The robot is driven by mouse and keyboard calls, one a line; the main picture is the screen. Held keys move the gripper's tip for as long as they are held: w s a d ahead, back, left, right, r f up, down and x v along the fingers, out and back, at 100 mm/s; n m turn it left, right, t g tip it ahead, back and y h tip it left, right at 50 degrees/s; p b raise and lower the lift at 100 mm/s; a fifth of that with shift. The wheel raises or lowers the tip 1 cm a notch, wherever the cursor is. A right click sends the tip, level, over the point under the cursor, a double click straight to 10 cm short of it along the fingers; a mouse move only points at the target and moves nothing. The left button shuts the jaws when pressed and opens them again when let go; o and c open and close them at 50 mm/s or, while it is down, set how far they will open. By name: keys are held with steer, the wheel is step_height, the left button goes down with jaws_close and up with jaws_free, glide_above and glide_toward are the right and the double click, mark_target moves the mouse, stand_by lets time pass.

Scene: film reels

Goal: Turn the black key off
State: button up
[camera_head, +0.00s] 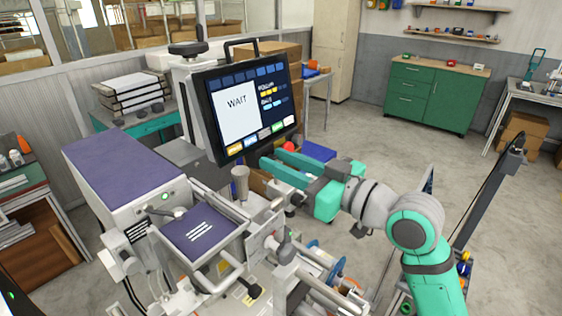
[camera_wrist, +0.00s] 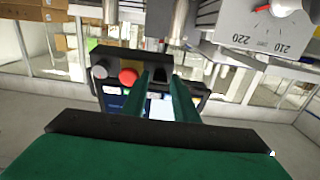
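In the wrist view, a dark control panel (camera_wrist: 110,60) faces me, with a grey knob (camera_wrist: 99,72) and a red button (camera_wrist: 128,76). A small dark shape (camera_wrist: 161,71), which looks like the black key, shows between the tips of my gripper (camera_wrist: 162,80). Its turn position is too small to tell. The two green fingers are apart with a gap between them, and I cannot tell whether they touch the key. In the head view my gripper (camera_head: 272,163) points left, below the monitor (camera_head: 245,105), which reads WAIT. The key is hidden there.
A machine with a purple-topped housing (camera_head: 125,165) and a smaller purple-covered box (camera_head: 203,236) stands left of my gripper. Metal parts and rollers lie below it. Open floor (camera_head: 400,150) lies to the right.

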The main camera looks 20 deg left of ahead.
steer(key=shift+a, duration=0.1)
jaws_close()
